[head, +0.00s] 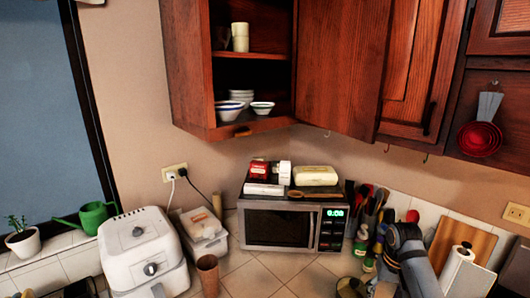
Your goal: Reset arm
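A grey arm link of mine, with a dark joint at its upper end, rises from the bottom edge at the right of the microwave. I cannot make out a right gripper on it. No left gripper can be made out either. The wall cabinet (215,85) at the top stands open, with white bowls (236,105) and a cream cup (240,37) on its shelves.
The microwave (280,228) carries a cream container (315,176) and small boxes. A white air fryer (143,255), a brown cup (208,274), utensils, a paper roll (457,268) and a cutting board (462,242) crowd the counter. Bare tiles (255,275) show before the microwave.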

